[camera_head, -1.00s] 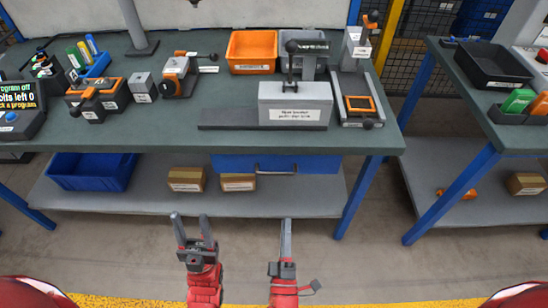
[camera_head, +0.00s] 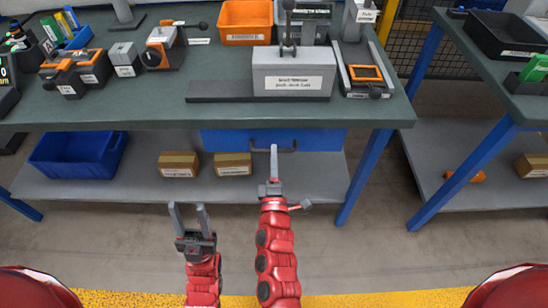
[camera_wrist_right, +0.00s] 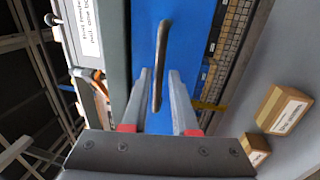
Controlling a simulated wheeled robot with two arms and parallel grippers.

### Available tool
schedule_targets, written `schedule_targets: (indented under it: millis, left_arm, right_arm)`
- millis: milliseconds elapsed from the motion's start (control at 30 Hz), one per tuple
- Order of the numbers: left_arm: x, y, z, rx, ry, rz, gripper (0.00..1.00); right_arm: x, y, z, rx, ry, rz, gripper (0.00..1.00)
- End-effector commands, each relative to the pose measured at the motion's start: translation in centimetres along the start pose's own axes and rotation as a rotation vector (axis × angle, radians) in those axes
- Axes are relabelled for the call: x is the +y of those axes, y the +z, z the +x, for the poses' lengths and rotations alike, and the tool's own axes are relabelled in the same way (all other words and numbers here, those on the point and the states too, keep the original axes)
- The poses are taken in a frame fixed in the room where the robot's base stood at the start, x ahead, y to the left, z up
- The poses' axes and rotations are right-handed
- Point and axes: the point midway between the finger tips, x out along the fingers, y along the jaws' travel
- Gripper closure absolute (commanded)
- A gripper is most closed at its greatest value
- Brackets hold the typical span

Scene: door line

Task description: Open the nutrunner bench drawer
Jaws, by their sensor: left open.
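The blue drawer (camera_head: 322,139) hangs under the front edge of the bench top (camera_head: 150,113) and looks shut. Its dark bar handle (camera_head: 288,150) is on the front; in the right wrist view the handle (camera_wrist_right: 163,45) stands out from the blue face (camera_wrist_right: 194,30). My right gripper (camera_head: 274,150) is at the handle. In the wrist view its two fingers (camera_wrist_right: 159,75) are apart, with the bar showing between them; I cannot tell whether they touch it. My left gripper (camera_head: 188,208) is open and empty, lower and to the left, in front of the lower shelf.
On the lower shelf (camera_head: 120,188) are a blue bin (camera_head: 78,157) and two cardboard boxes (camera_head: 179,164) (camera_head: 233,163). A grey block fixture (camera_head: 293,76) stands on the bench above the drawer. The floor in front is clear.

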Motion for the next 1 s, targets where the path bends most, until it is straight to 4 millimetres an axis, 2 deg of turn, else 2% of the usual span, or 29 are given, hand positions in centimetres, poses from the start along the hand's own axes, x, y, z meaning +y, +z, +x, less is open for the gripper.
schedule_targets:
  millis: [33,200,467,500,633,667,1000]
  left_arm:
    - [0.0,0.1,-0.9,0.0,0.0,0.0,0.5]
    - [0.1,0.2,-1.4,0.0,0.0,0.0,0.5]
    - [0.1,0.2,-1.3,0.0,0.0,0.0,0.5]
    - [0.1,0.2,-1.3,0.0,0.0,0.0,0.5]
    - [0.1,0.2,-1.3,0.0,0.0,0.0,0.5]
    - [0.1,0.2,-1.3,0.0,0.0,0.0,0.5]
    - [0.1,0.2,-1.3,0.0,0.0,0.0,0.5]
  right_arm:
    - [-0.3,0.1,0.6,-0.004,0.004,0.002,0.73]
    - [0.0,0.0,1.9,-0.001,0.003,0.002,0.73]
    - [0.1,0.0,2.1,0.0,0.0,0.0,0.73]
    - [0.1,0.0,2.1,0.0,0.0,0.0,0.75]
    - [0.1,0.0,2.1,0.0,0.001,0.0,0.98]
    - [0.1,0.0,2.1,0.0,0.001,0.0,1.0]
    - [0.1,0.0,2.1,0.0,0.001,0.001,1.0]
